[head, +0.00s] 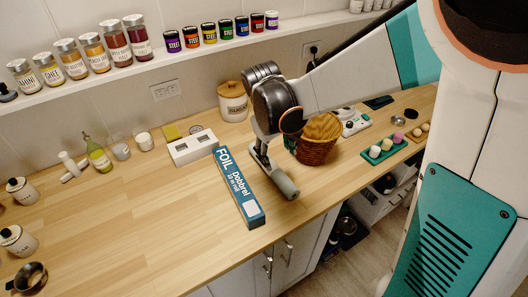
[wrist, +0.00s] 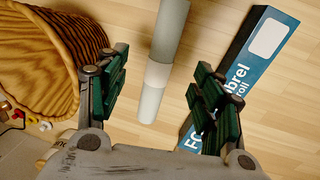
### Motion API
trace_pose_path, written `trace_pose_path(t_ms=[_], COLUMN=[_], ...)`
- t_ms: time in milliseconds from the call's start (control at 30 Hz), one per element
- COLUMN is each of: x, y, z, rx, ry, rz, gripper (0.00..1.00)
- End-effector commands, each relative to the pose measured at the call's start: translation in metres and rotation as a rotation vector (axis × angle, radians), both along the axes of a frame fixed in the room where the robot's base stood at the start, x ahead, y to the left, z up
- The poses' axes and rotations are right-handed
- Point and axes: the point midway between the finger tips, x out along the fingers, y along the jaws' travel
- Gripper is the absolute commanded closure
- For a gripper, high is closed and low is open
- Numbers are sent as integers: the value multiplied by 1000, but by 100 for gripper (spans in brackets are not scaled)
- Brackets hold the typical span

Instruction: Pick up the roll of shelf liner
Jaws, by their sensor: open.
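The roll of shelf liner is a slim pale grey cylinder with a lighter band, lying on the wooden counter. In the wrist view, the roll (wrist: 166,40) runs from the top edge down to the middle. My gripper (wrist: 161,82) is open, with one green-padded finger on each side of the roll. A gap shows between the roll and each finger, and nothing is held.
A blue foil box (head: 238,188) lies close to the left of the roll. A wicker basket (head: 318,140) stands close to the right. A white block (head: 192,148) and a lidded canister (head: 232,103) stand behind. The counter's left middle (head: 130,215) is clear.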

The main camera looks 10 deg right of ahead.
Motion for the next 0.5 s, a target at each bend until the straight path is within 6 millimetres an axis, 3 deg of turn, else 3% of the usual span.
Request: trace_pose_path(t_ms=[33, 200, 500], x=[1, 3, 3], y=[-2, -8, -11], z=[-14, -44, -64], rx=[0, 0, 0], ry=[0, -1, -1], rz=[-1, -3, -1], gripper=[39, 39, 39])
